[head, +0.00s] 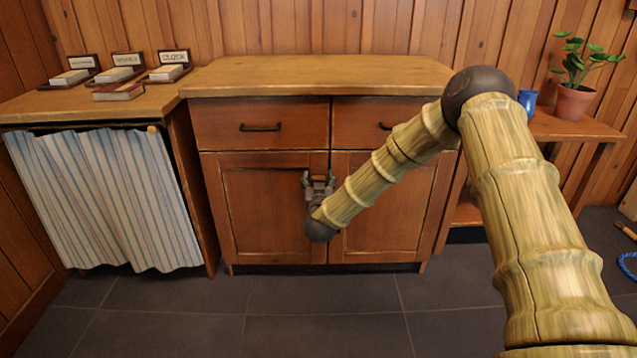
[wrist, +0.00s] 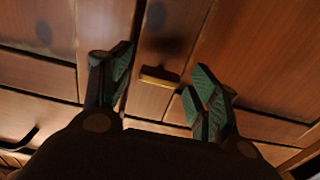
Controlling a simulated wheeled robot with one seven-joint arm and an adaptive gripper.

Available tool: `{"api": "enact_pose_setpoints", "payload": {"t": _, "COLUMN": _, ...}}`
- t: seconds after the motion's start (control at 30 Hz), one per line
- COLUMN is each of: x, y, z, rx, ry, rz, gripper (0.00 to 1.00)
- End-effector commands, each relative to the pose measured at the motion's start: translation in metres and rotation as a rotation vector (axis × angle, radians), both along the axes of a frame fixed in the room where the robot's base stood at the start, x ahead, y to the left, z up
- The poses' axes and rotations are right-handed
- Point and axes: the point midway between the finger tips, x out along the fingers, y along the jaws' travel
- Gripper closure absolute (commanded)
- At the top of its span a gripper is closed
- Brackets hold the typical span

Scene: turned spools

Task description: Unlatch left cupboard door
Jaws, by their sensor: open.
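The left cupboard door (head: 262,210) is a reddish-brown wooden panel below the left drawer. It looks closed, beside the right cupboard door (head: 385,205). My gripper (head: 318,175) is in front of the left door's right edge, near the middle seam and just below the drawers. In the wrist view my gripper (wrist: 162,66) is open, with green-padded fingers spread apart. A small brass-coloured bar (wrist: 159,76), seemingly the latch, shows on the wood between the fingers, not gripped. In the head view the gripper and arm hide this bar.
The cupboard's drawers have dark handles (head: 260,127). A striped curtain (head: 105,200) hangs at left beneath a counter with several labelled card stacks (head: 116,73) and a book (head: 118,92). A potted plant (head: 574,101) and blue cup (head: 527,101) stand right. The tiled floor (head: 320,310) in front is clear.

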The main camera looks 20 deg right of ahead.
Motion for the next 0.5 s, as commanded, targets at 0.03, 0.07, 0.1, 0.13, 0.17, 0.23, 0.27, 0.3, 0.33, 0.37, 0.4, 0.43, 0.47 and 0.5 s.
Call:
{"api": "enact_pose_setpoints", "payload": {"t": 0.03, "x": -0.0001, "y": -0.0001, "z": -0.0001, "rx": 0.000, "ry": 0.000, "rz": 0.000, "gripper": 0.39}}
{"api": "enact_pose_setpoints", "payload": {"t": 0.07, "x": -0.0001, "y": -0.0001, "z": -0.0001, "rx": 0.000, "ry": 0.000, "rz": 0.000, "gripper": 0.39}}
{"api": "enact_pose_setpoints", "payload": {"t": 0.1, "x": -0.0002, "y": 0.0000, "z": -0.0001, "rx": 0.000, "ry": 0.000, "rz": 0.000, "gripper": 0.47}}
{"api": "enact_pose_setpoints", "payload": {"t": 0.13, "x": -0.0002, "y": 0.0000, "z": -0.0001, "rx": 0.000, "ry": 0.000, "rz": 0.000, "gripper": 0.52}}
{"api": "enact_pose_setpoints", "payload": {"t": 0.17, "x": -0.0002, "y": 0.0000, "z": -0.0001, "rx": 0.000, "ry": 0.000, "rz": 0.000, "gripper": 0.57}}
{"api": "enact_pose_setpoints", "payload": {"t": 0.23, "x": -0.0002, "y": 0.0000, "z": -0.0001, "rx": 0.000, "ry": 0.000, "rz": 0.000, "gripper": 0.70}}
{"api": "enact_pose_setpoints", "payload": {"t": 0.27, "x": -0.0002, "y": 0.0000, "z": -0.0001, "rx": 0.000, "ry": 0.000, "rz": 0.000, "gripper": 0.76}}
{"api": "enact_pose_setpoints", "payload": {"t": 0.3, "x": -0.0002, "y": 0.0000, "z": -0.0002, "rx": 0.000, "ry": 0.000, "rz": 0.000, "gripper": 0.83}}
{"api": "enact_pose_setpoints", "payload": {"t": 0.33, "x": -0.0003, "y": 0.0001, "z": -0.0001, "rx": 0.000, "ry": 0.000, "rz": 0.000, "gripper": 0.88}}
{"api": "enact_pose_setpoints", "payload": {"t": 0.37, "x": -0.0003, "y": 0.0002, "z": -0.0001, "rx": 0.000, "ry": 0.000, "rz": 0.000, "gripper": 0.94}}
{"api": "enact_pose_setpoints", "payload": {"t": 0.4, "x": -0.0003, "y": 0.0002, "z": 0.0000, "rx": 0.000, "ry": 0.000, "rz": 0.000, "gripper": 1.00}}
{"api": "enact_pose_setpoints", "payload": {"t": 0.43, "x": -0.0003, "y": 0.0002, "z": 0.0000, "rx": 0.000, "ry": 0.000, "rz": 0.000, "gripper": 1.00}}
{"api": "enact_pose_setpoints", "payload": {"t": 0.47, "x": -0.0003, "y": 0.0002, "z": 0.0000, "rx": 0.000, "ry": 0.000, "rz": 0.000, "gripper": 1.00}}
{"api": "enact_pose_setpoints", "payload": {"t": 0.5, "x": -0.0002, "y": 0.0001, "z": 0.0001, "rx": 0.000, "ry": 0.000, "rz": 0.000, "gripper": 1.00}}
